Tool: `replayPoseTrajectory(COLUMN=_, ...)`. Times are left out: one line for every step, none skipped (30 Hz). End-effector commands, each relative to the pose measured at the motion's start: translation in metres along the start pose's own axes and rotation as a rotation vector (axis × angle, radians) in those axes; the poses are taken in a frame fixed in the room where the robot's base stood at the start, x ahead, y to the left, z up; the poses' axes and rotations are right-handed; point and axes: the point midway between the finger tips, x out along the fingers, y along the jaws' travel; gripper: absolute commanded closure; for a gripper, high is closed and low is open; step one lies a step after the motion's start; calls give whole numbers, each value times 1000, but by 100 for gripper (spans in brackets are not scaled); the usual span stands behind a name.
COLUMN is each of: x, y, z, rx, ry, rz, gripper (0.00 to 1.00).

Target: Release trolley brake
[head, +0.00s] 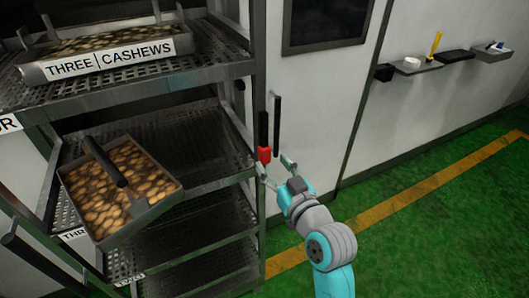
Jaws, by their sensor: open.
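The trolley (205,75) is a dark metal rack with perforated shelves on the left. On its right upright is a small red part (264,155) with a black lever-like handle (263,127) rising above it; this looks like the brake. My gripper (276,168) is open and empty, just below and to the right of the red part. Its two fingers are spread, one close under the red part and one to its right. I cannot tell whether the left finger touches the upright or the red part.
A tray of nuts labelled THREE CASHEWS (105,53) is on the upper shelf. Another nut tray (120,190) with a dark handle sits tilted lower down. A white door with a black handle (277,125) stands behind. Green floor (440,235) is clear at right.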

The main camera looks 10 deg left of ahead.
Motion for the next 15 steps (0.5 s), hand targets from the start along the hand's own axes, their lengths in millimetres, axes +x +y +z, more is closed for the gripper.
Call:
replayPoseTrajectory(x=10, y=0, z=-1, rx=0, ry=1, rz=-1, gripper=44)
replayPoseTrajectory(x=15, y=0, z=-1, rx=0, ry=2, rz=-1, gripper=44)
replayPoseTrajectory(x=21, y=0, z=-1, rx=0, ry=2, rz=-1, gripper=44)
replayPoseTrajectory(x=26, y=0, z=0, rx=0, ry=1, rz=-1, gripper=44)
replayPoseTrajectory(x=30, y=-1, z=-1, rx=0, ry=1, rz=-1, gripper=44)
replayPoseTrajectory(x=36, y=0, z=-1, rx=-1, ry=1, rz=-1, gripper=44)
replayPoseTrajectory(x=39, y=0, z=0, rx=0, ry=0, rz=0, gripper=44)
replayPoseTrajectory(x=42, y=0, z=0, rx=-1, ry=1, rz=0, gripper=44)
replayPoseTrajectory(x=46, y=0, z=0, rx=0, ry=1, rz=0, gripper=44)
replayPoseTrajectory(x=48, y=0, z=0, rx=0, ry=1, rz=0, gripper=44)
replayPoseTrajectory(x=50, y=0, z=0, rx=0, ry=1, rz=0, gripper=44)
replayPoseTrajectory(x=52, y=0, z=0, rx=0, ry=1, rz=1, gripper=44)
replayPoseTrajectory(x=53, y=0, z=0, rx=0, ry=1, rz=1, gripper=44)
replayPoseTrajectory(x=54, y=0, z=0, rx=0, ry=1, rz=1, gripper=44)
replayPoseTrajectory(x=55, y=0, z=0, rx=0, ry=1, rz=1, gripper=44)
